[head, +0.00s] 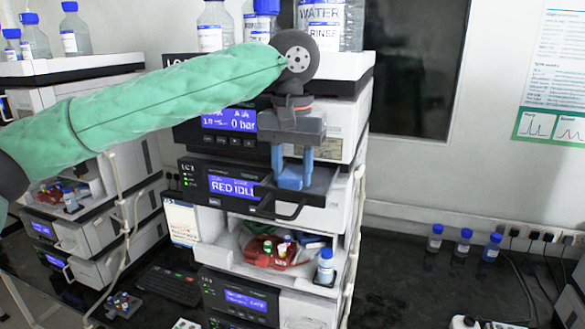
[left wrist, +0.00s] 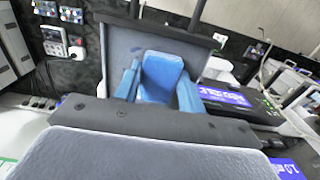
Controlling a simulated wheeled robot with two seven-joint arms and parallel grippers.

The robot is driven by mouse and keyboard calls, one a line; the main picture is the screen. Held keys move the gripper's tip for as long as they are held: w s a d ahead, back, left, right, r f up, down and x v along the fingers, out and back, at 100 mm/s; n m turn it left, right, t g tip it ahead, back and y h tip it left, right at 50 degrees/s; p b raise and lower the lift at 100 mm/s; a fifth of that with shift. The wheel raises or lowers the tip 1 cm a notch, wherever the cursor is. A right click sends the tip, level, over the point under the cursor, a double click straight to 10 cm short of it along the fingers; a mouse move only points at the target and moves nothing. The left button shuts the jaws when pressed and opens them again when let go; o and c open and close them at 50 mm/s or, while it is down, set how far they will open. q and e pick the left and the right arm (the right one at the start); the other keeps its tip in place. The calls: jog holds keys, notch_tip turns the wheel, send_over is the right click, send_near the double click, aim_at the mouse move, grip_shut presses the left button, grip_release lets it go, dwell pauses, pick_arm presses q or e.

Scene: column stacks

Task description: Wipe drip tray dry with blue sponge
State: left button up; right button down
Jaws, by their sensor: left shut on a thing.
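My left gripper (head: 292,172) points down in front of the middle of the column stack, its blue fingers closed on the blue sponge (head: 290,183). In the left wrist view the sponge (left wrist: 161,77) sits between the two fingers (left wrist: 158,88). The drip tray (head: 322,181) is a dark tray with a front handle, sticking out of the unit with the "RED IDLE" screen. In the left wrist view the tray (left wrist: 118,42) lies beneath the sponge, with a small dark blue patch on its floor. I cannot tell whether the sponge touches the floor. My right gripper is not in view.
Below the tray, an open shelf holds a red rack (head: 270,253) of vials and a small blue-capped bottle (head: 325,267). Bottles, one labelled water (head: 325,25), stand on top of the stack. Several blue-capped bottles stand on the black bench (head: 430,290) at right, which has free room.

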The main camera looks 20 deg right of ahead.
pick_arm(q)
jog(key=shift+s+d+f, duration=0.15)
jog(key=shift+s+d, duration=0.45)
jog(key=shift+d, duration=0.2)
jog(key=shift+w+a, duration=0.15)
jog(key=shift+a, duration=0.1)
jog(key=shift+w+a, duration=0.55)
jog(key=shift+a, duration=0.15)
jog(key=shift+s+d+r, duration=0.1)
jog(key=shift+s+d, duration=0.25)
jog(key=shift+d, duration=0.25)
jog(key=shift+s+d+r, duration=0.1)
jog(key=shift+s+d, duration=0.25)
jog(key=shift+d, duration=0.2)
jog(key=shift+w+a+f, duration=0.1)
jog(key=shift+w+a, duration=0.3)
jog(key=shift+a, duration=0.2)
jog(key=shift+w+a, duration=0.35)
jog(key=shift+a, duration=0.2)
jog(key=shift+s+d, duration=0.1)
